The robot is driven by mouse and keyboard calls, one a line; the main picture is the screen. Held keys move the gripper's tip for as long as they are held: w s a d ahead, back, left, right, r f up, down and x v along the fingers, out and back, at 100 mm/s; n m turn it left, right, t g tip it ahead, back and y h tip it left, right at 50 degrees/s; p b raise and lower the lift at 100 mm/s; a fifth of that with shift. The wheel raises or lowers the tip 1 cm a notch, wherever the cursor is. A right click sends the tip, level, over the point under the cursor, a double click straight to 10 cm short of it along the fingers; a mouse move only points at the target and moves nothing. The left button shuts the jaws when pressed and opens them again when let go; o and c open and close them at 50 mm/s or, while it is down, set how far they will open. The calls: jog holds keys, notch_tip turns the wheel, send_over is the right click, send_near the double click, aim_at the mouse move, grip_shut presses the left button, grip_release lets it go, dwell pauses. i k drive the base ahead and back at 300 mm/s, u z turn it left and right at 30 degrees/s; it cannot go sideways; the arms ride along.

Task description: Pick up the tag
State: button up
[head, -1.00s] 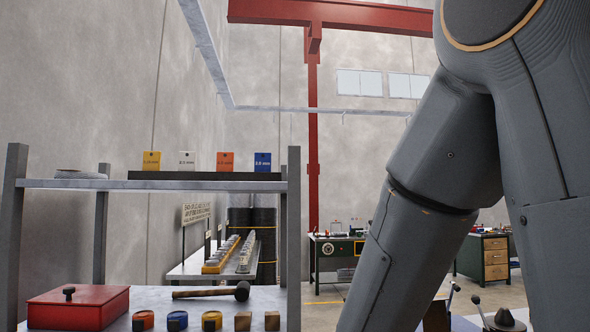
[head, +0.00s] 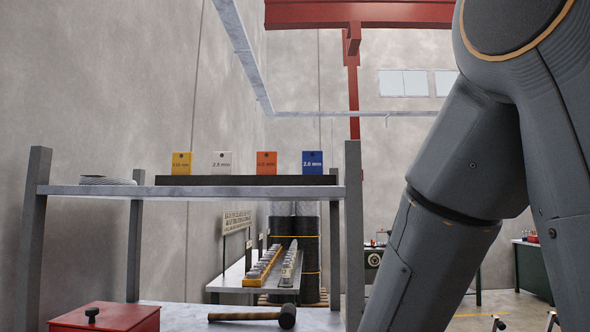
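Several tags stand upright in a row on a dark strip on the shelf's upper board, in the head view. From left they are a yellow tag (head: 181,163), a white tag (head: 221,162) marked 2.5 mm, an orange tag (head: 266,163) and a blue tag (head: 312,162) that seems to read 2.0 mm. The print on the yellow and orange tags is too small to read surely. My arm fills the right side of the view. My gripper is outside the picture, so its state is hidden.
The shelf (head: 90,190) has grey posts, the right one (head: 354,235) between the tags and my arm. A coiled item (head: 105,180) lies left of the tags. A red box (head: 105,317) and a hammer (head: 255,315) lie on the lower board. A bench (head: 232,278) stands behind.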

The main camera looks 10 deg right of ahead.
aim_at(312, 160)
jog(key=z, duration=0.5)
jog(key=k, duration=1.2)
jog(key=u, duration=0.05)
jog(key=i, duration=0.6)
jog(key=u, duration=0.35)
